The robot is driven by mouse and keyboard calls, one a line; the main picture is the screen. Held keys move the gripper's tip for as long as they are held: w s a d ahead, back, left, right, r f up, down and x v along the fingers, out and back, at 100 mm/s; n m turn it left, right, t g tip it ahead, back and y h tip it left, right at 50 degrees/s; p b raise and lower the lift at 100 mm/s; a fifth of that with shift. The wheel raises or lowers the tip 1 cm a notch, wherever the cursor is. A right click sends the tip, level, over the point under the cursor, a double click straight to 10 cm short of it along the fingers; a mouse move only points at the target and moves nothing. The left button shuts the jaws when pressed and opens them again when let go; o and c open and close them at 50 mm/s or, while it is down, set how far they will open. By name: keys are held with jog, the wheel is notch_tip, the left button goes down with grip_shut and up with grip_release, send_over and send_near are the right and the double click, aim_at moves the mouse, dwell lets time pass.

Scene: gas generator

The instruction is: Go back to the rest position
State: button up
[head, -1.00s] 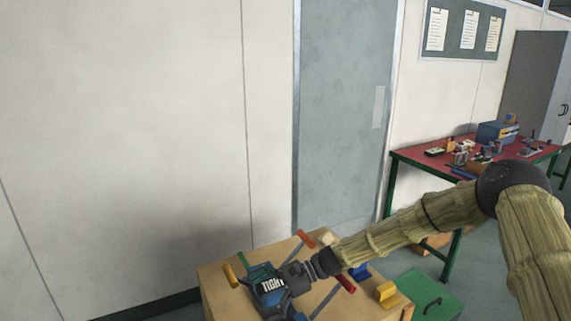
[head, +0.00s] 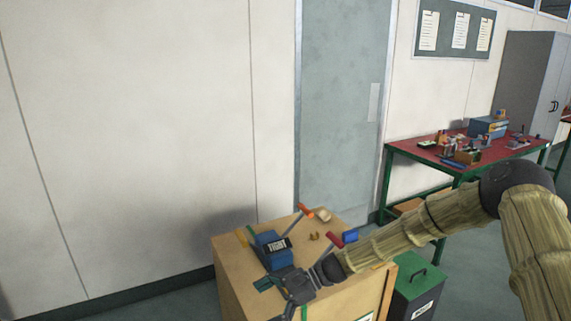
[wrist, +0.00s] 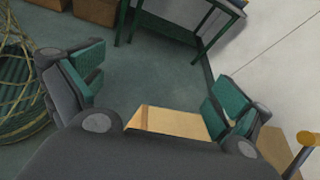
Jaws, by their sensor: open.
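My gripper (head: 277,296) is open in the head view, at the near side of a wooden cabinet (head: 235,278). Its jaws hold nothing. A blue box labelled "TIGHT" (head: 272,252) sits on the cabinet top, just beyond the gripper in the picture. In the wrist view, my gripper's two green-padded fingers (wrist: 160,90) are spread wide apart. Floor and a strip of tan wood (wrist: 165,122) show between them. My arm hides part of the cabinet's right side in the head view.
Orange (head: 306,210), red (head: 335,239) and yellow (head: 241,237) handled items and a blue block (head: 350,236) lie on the cabinet. A dark green bin (head: 415,292) stands to its right. A red-topped workbench (head: 410,152) is behind. Wall lies to the left.

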jog(key=s+d+f+n+h, duration=0.2)
jog(key=s+d+f+h, duration=0.3)
jog(key=s+f, duration=0.65)
jog(key=s+d+f+n+h, duration=0.3)
jog(key=s+d+f, duration=0.3)
jog(key=s+f, duration=0.5)
jog(key=s+d+f+n+t+h, duration=0.2)
jog(key=s+d+n+t+h, duration=0.2)
jog(key=s+d, duration=1.1)
jog(key=d+n+h, duration=0.1)
jog(key=d+n, duration=0.1)
jog(key=n, duration=0.1)
jog(key=shift+s+d, duration=0.15)
jog(key=shift+s, duration=0.2)
jog(key=shift+f, duration=0.1)
